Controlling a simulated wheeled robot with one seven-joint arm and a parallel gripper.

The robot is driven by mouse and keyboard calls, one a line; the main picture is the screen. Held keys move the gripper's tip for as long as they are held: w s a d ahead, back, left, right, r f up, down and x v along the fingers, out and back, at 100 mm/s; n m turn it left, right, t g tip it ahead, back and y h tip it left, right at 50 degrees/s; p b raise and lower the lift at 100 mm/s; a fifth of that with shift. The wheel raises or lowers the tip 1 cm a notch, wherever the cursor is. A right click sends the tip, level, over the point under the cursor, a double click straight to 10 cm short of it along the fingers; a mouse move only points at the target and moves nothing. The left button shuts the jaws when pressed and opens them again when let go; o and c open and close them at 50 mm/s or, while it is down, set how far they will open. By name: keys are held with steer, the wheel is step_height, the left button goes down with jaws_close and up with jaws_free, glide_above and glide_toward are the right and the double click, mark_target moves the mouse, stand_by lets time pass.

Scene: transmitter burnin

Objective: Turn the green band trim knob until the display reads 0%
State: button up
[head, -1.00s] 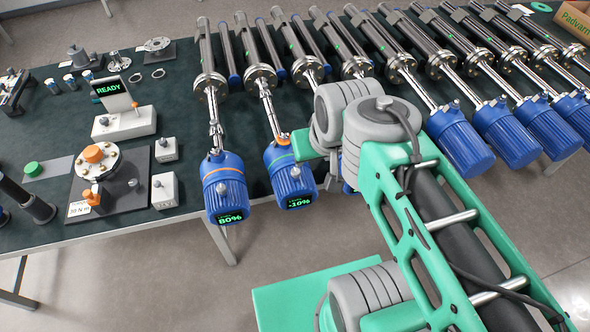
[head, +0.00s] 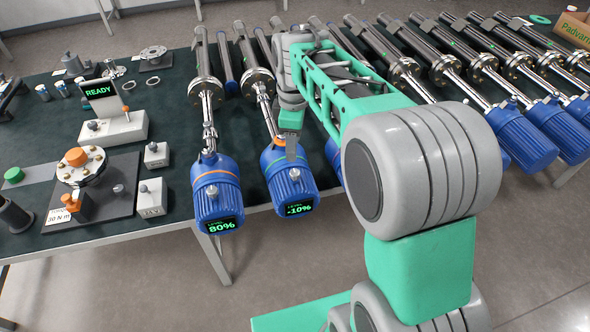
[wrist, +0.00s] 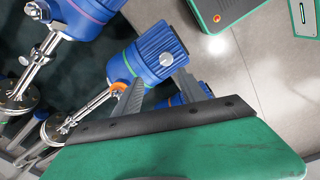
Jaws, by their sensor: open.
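The green-band transmitter is a blue housing (head: 285,184) at the table's front edge. Its display (head: 298,209) reads -10%. Its orange trim knob (head: 279,141) sits at the neck end, partly hidden by my gripper (head: 291,152). In the wrist view, the green-banded housing (wrist: 152,54) is just beyond my gripper (wrist: 160,82). The fingers are open and spread, with nothing gripped. The orange knob (wrist: 118,87) shows just left of the left finger. I cannot tell whether finger and knob touch. The display is not visible in the wrist view.
An orange-band transmitter (head: 217,186) reading 80% stands close on the left. More blue transmitters (head: 508,138) line the table to the right. A box with a READY screen (head: 100,91) and a flange fixture (head: 82,165) stand at left. Open floor lies in front.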

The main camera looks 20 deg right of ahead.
mark_target(295, 172)
steer(key=n, duration=0.1)
steer(key=s+n, duration=0.1)
steer(key=shift+f+n+g, duration=0.25)
steer(key=shift+n+g, duration=0.05)
steer(key=shift+f+n, duration=0.15)
steer(key=shift+n, duration=0.85)
step_height(295, 172, down, 8)
steer(key=shift+r+p, duration=0.25)
steer(key=shift+p, duration=0.3)
jaws_close()
